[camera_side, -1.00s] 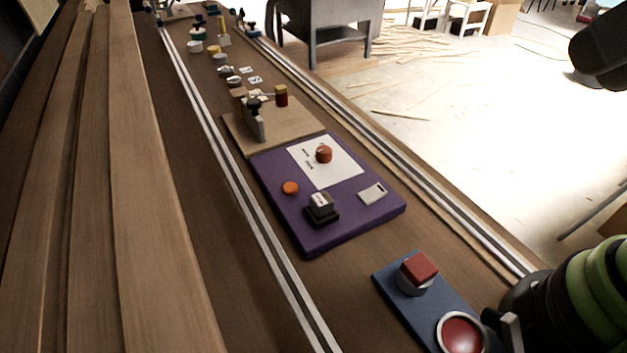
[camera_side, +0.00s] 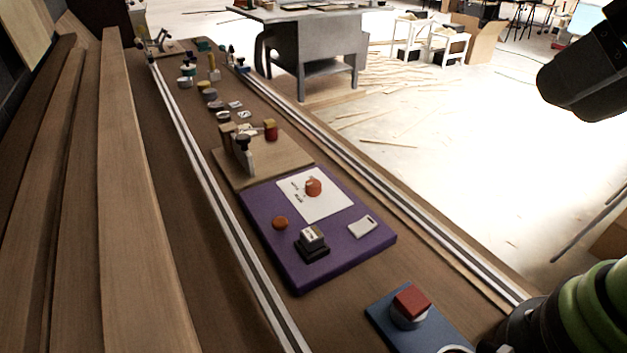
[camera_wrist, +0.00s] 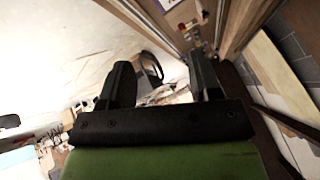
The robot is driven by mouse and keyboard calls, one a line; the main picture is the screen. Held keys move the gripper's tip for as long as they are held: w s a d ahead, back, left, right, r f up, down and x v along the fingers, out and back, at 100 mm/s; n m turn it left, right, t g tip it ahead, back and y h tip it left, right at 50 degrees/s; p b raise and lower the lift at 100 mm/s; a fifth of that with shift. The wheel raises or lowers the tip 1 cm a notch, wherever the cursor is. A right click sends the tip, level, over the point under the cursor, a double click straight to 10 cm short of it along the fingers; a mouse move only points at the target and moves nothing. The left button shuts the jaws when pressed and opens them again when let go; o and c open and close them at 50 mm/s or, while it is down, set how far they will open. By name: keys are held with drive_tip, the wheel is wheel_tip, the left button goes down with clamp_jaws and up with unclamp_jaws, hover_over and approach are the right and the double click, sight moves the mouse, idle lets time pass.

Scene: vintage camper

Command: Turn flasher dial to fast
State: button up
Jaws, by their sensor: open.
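The orange-red dial knob (camera_side: 313,187) sits on a white card (camera_side: 328,207) with small dark print, on a purple board (camera_side: 290,274). The print is too small to read, so the dial's setting cannot be told. An orange round button (camera_side: 280,223), a dark-based switch (camera_side: 312,238) and a pale flat piece (camera_side: 363,227) share the board. My gripper (camera_wrist: 160,75) shows in the wrist view with its two dark fingers apart and nothing between them. It is well away from the dial; its fingers cannot be made out in the side view.
A blue board (camera_side: 378,318) with a red-topped block (camera_side: 411,300) lies nearer the camera. A tan wooden board (camera_side: 287,157) with a clamp-like fixture (camera_side: 243,155) lies beyond the purple board. Metal rails run along both sides of the bench. Small items stand farther back.

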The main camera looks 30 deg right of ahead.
drive_tip(key=w+n+g, duration=0.1)
drive_tip(key=w+n, duration=0.2)
drive_tip(key=w, duration=0.5)
drive_tip(key=n+g+y, duration=0.1)
drive_tip(key=n+g, duration=0.2)
drive_tip(key=n, duration=0.7)
hover_over(313, 182)
drive_tip(key=s+d, duration=0.3)
wheel_tip(313, 182, down, 18)
drive_tip(key=x, duration=1)
drive_tip(key=shift+a+f, duration=0.1)
drive_tip(key=shift+f, duration=0.25)
drive_tip(key=c, duration=0.9)
